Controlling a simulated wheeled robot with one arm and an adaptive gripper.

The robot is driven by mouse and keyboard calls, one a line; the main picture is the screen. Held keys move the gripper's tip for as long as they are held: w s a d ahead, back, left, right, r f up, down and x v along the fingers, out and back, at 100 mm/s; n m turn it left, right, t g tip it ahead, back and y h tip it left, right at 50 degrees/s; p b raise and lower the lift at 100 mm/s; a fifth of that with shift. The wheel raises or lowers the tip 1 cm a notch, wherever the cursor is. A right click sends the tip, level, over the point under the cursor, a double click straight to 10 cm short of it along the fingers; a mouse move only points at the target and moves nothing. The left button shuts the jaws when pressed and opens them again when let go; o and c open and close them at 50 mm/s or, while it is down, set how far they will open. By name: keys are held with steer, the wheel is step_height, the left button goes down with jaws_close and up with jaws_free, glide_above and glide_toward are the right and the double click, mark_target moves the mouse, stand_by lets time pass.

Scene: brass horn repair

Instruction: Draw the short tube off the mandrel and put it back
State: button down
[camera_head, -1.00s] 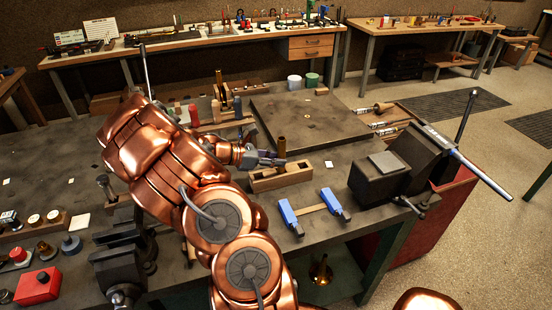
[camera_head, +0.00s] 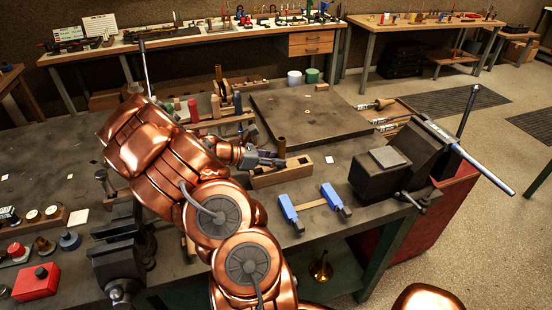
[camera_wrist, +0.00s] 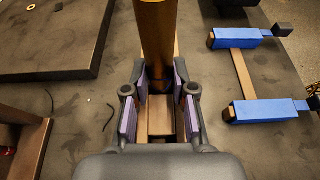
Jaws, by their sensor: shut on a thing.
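In the wrist view the tube (camera_wrist: 156,40) rises between my fingertips. My gripper (camera_head: 268,158) is shut on the tube, with purple-grey pads (camera_wrist: 160,88) on either side of it. The wooden block also shows below and between the fingers in the wrist view. I cannot make out the mandrel, and the tube's lower end is hidden by the fingers and block.
Blue-jawed clamps (camera_head: 290,211) on a wooden strip lie in front of the block. A vise (camera_head: 385,172) with a long handle stands to the right. A dark flat plate (camera_head: 310,118) lies behind. A small wooden rack with tools stands behind my gripper.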

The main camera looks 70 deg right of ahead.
steer(key=shift+f, duration=0.25)
steer(key=c, duration=0.9)
jaws_free()
steer(key=shift+o, duration=0.2)
steer(key=v, duration=1.2)
